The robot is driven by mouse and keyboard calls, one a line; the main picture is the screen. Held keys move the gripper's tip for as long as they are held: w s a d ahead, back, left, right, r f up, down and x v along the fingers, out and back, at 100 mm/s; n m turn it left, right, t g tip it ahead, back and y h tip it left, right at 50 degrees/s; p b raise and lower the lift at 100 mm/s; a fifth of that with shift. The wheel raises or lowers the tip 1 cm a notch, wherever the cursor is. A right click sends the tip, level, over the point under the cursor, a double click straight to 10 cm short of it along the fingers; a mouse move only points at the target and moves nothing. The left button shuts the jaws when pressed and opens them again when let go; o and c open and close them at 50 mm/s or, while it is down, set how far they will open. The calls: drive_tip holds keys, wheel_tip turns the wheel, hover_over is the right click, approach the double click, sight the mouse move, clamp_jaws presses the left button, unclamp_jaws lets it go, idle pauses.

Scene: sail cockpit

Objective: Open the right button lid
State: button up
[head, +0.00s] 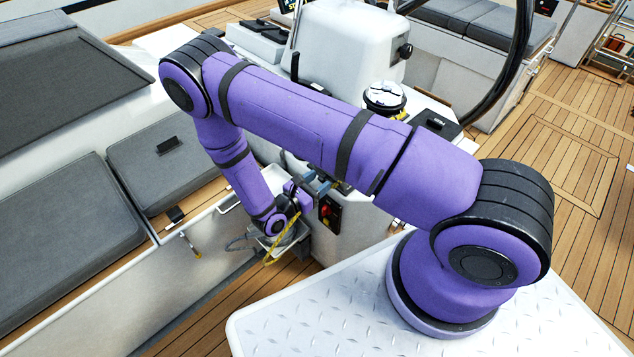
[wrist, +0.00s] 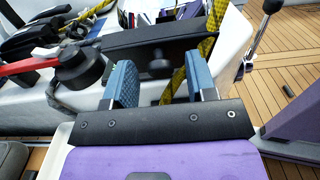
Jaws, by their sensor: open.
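My gripper (wrist: 161,76) is open, with its two blue-padded fingers apart and nothing gripped between them. In the head view my gripper (head: 318,184) is beside the white console, small and partly covered by my arm. In the wrist view a dark panel (wrist: 170,42) lies beyond the fingers, and a round black knob-like part (wrist: 158,66) shows between them. I cannot tell whether this part is the right button lid, and no lid can be clearly made out. My arm hides part of the console in the head view.
A winch (wrist: 78,66) with a red handle (wrist: 28,66) stands left of the fingers. A yellow and black rope (wrist: 206,50) runs close by the right finger. A black box with a red switch (head: 328,211) is on the console side. Grey cushions (head: 165,157) line the left bench.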

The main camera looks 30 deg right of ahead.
clamp_jaws()
drive_tip(key=shift+w+d+r+g+y, duration=0.15)
drive_tip(key=shift+d+r+y, duration=0.2)
drive_tip(key=shift+y, duration=0.25)
drive_tip(key=shift+w+d+r+g+y, duration=0.1)
drive_tip(key=shift+d+r+g+y, duration=0.15)
drive_tip(key=shift+y, duration=0.35)
unclamp_jaws()
drive_tip(key=shift+s+a, duration=0.1)
drive_tip(key=v, duration=1)
drive_tip(key=shift+s+a+r, duration=0.15)
drive_tip(key=shift+a+r, duration=0.05)
drive_tip(key=shift+a, duration=0.1)
